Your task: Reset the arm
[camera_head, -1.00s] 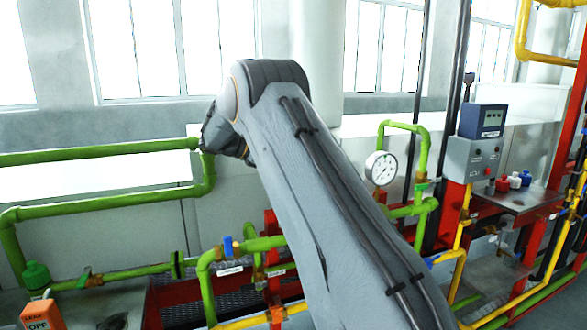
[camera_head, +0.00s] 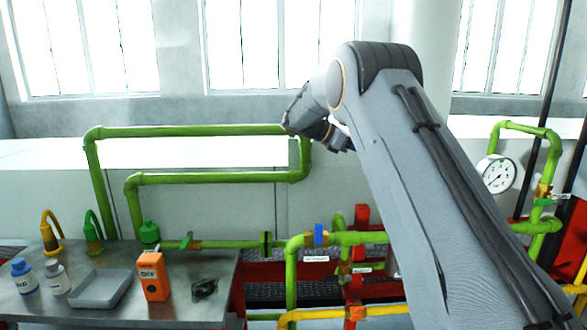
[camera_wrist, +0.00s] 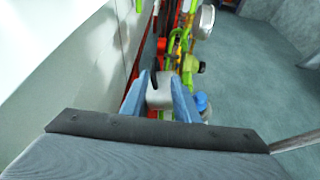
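My arm (camera_head: 420,170) reaches up from the lower right and bends at a dark elbow, with its wrist end (camera_head: 318,115) hanging in front of the green pipes in the head view. My gripper's fingers are hard to make out there. In the wrist view, the two blue fingers of my gripper (camera_wrist: 160,80) stand apart. A pale grey piece with a dark strip shows between them; I cannot tell whether it is part of my gripper or something behind. I see no clear object held.
Green pipes (camera_head: 215,178) run behind my wrist. A metal table (camera_head: 200,310) at the lower left bears a grey tray (camera_head: 100,287), an orange device (camera_head: 152,277) and bottles (camera_head: 24,277). A round gauge (camera_head: 497,174) is at the right. Open floor (camera_wrist: 255,80) shows in the wrist view.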

